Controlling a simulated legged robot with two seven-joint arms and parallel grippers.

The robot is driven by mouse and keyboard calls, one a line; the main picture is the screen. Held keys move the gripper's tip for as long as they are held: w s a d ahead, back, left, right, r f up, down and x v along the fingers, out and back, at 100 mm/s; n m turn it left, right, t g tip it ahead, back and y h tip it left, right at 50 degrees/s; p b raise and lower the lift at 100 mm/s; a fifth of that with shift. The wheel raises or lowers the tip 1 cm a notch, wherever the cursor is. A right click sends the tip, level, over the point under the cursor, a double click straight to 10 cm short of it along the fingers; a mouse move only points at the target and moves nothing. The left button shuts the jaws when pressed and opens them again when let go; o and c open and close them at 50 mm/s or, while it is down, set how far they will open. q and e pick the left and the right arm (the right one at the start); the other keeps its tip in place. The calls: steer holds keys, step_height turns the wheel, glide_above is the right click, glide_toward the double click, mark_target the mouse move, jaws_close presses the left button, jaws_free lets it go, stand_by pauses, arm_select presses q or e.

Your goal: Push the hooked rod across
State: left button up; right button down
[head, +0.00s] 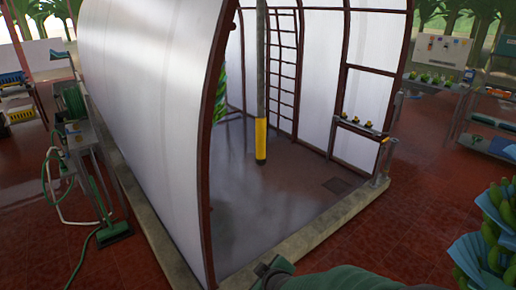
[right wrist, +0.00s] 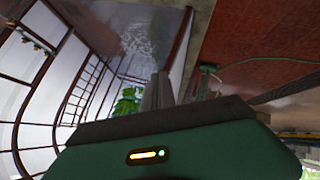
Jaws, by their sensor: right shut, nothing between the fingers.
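A grey rod (head: 261,60) hangs upright inside the doorway of the white-walled enclosure in the head view. It has a yellow sleeve and a dark lower end; its top is cut off by the frame, so no hook shows. My right gripper (head: 274,268) is low in the head view, in front of the enclosure's sill, well apart from the rod. In the right wrist view its grey fingers (right wrist: 158,92) are together and empty. A green hanging bunch (head: 220,92) is partly hidden behind the doorway frame; green leaves (right wrist: 125,103) show in the right wrist view. My left gripper is out of view.
The enclosure has a concrete sill (head: 330,222) and a dark red frame (head: 207,150). A rail with small yellow items (head: 358,127) stands at its right side. A hose trolley (head: 78,135) is at left, green bunches (head: 497,225) at right. The enclosure floor is clear.

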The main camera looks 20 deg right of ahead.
steer(key=w+a+r+n+t+h+p, duration=0.15)
steer(key=w+r+n+t, duration=0.3)
steer(key=r, duration=0.65)
steer(key=w+r+n+t+h+p, duration=0.3)
steer(key=w+r+n+t, duration=0.15)
steer(key=r, duration=0.65)
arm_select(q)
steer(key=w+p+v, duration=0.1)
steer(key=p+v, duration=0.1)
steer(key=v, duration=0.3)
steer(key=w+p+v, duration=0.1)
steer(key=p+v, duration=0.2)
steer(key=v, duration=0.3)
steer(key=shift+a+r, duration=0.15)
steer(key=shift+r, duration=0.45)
arm_select(e)
steer(key=w+d+g, duration=0.1)
steer(key=w+d, duration=0.6)
steer(key=w, duration=0.5)
steer(key=shift+m, duration=0.4)
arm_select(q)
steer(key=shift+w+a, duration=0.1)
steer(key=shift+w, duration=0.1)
arm_select(e)
steer(key=shift+w+a+f+y, duration=0.1)
steer(key=shift+a+y, duration=0.05)
steer(key=shift+y, duration=0.1)
